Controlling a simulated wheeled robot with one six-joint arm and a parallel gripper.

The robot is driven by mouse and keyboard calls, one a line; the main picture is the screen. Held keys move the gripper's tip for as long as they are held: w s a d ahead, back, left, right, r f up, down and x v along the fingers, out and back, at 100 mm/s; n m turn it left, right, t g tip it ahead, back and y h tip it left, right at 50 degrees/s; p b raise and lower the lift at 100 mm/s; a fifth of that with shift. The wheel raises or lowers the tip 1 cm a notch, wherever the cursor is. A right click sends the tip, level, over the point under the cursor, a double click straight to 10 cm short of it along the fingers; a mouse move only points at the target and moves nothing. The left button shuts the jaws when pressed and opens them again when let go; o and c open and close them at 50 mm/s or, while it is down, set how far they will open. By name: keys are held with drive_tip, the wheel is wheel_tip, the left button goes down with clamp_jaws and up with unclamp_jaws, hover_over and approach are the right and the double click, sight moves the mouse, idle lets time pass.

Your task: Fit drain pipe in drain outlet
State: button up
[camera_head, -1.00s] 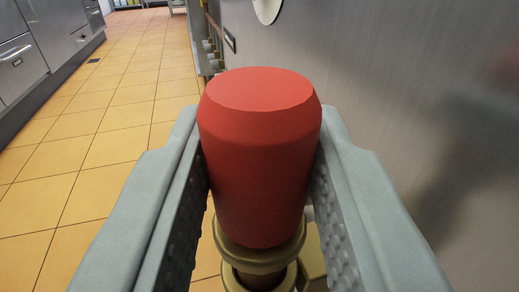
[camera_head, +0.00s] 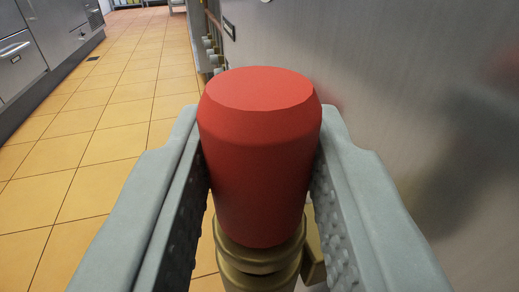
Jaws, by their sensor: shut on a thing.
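My gripper (camera_head: 260,118) is shut on the red grip (camera_head: 260,185) of the drain pipe, with one jaw pressed on each side. A brass collar (camera_head: 262,256) shows below the red grip. The collar and the fitting look close or touching. The grip hides most of the joint, so how far the pipe sits in the outlet cannot be told.
A brushed steel panel (camera_head: 400,100) rises close on the right. Small pipe fittings (camera_head: 212,50) stick out farther along it. Steel cabinets (camera_head: 40,45) stand at far left. Orange tiled floor (camera_head: 100,150) lies open between.

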drive_tip(key=shift+f, duration=0.65)
drive_tip(key=o, duration=1.2)
drive_tip(key=shift+c, duration=0.2)
drive_tip(key=s, duration=1.7)
drive_tip(key=shift+s+d, duration=0.2)
drive_tip(key=shift+d, duration=0.05)
